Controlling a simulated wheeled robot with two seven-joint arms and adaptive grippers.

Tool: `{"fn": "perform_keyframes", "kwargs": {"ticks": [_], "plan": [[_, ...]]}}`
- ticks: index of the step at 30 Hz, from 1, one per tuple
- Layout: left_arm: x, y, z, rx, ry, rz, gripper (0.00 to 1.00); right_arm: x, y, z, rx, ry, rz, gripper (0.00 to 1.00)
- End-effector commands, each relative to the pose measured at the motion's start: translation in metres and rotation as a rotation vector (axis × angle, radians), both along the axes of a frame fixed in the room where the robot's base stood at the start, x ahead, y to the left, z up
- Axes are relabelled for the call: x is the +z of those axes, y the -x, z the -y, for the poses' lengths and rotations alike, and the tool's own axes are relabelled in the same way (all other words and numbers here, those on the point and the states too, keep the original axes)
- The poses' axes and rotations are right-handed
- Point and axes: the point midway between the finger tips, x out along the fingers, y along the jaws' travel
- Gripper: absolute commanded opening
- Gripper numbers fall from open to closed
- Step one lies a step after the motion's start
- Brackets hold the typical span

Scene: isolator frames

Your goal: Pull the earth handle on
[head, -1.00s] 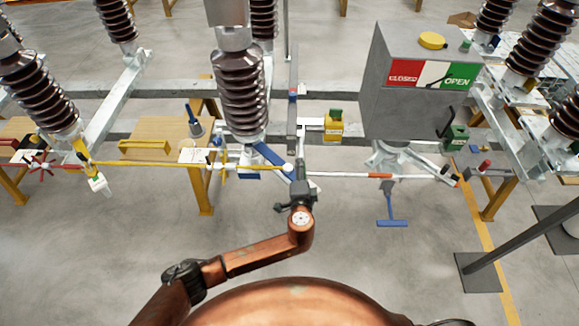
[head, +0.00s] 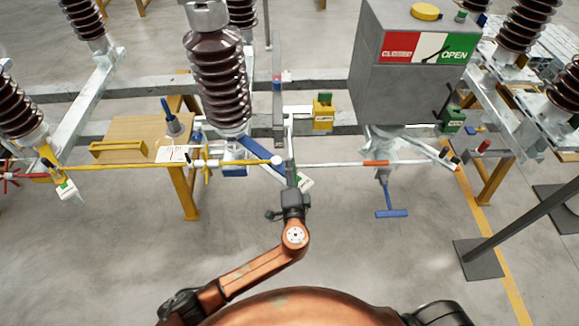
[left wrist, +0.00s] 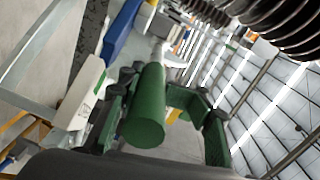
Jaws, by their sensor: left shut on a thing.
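The earth handle appears as a green cylinder (left wrist: 146,108) between the fingers in the left wrist view. My left gripper (head: 292,190) is shut on it, at the middle of the frame in the head view. The gripper mostly hides the handle there. In the left wrist view the gripper's fingers (left wrist: 160,105) lie on both sides of the cylinder. A white tag (head: 305,183) shows right beside the gripper, and a white tag (left wrist: 80,95) also shows in the wrist view. My right gripper is not in view.
A grey box (head: 410,80) with a CLOSED/OPEN plate stands at the right. A yellow rod (head: 130,164) and a white rod (head: 330,164) run across behind the gripper. A blue T-handle (head: 391,212) hangs at the right. Insulators (head: 217,80) rise behind. Open floor lies in front.

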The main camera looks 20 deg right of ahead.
Motion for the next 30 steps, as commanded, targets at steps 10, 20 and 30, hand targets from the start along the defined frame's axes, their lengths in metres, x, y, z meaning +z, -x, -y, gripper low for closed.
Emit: {"fn": "perform_keyframes", "kwargs": {"ticks": [10,20,30], "plan": [[-0.003,-0.005,-0.005,0.011,-0.004,-0.004,0.37,0.000,0.003,0.000,-0.001,0.000,-0.004,1.00],[-0.001,-0.002,-0.002,0.004,-0.002,-0.002,0.37,0.000,0.002,0.001,0.000,0.001,-0.003,1.00],[-0.001,0.040,-0.014,0.003,0.002,-0.007,0.37,0.000,0.001,0.000,0.000,0.000,-0.002,1.00]]}}
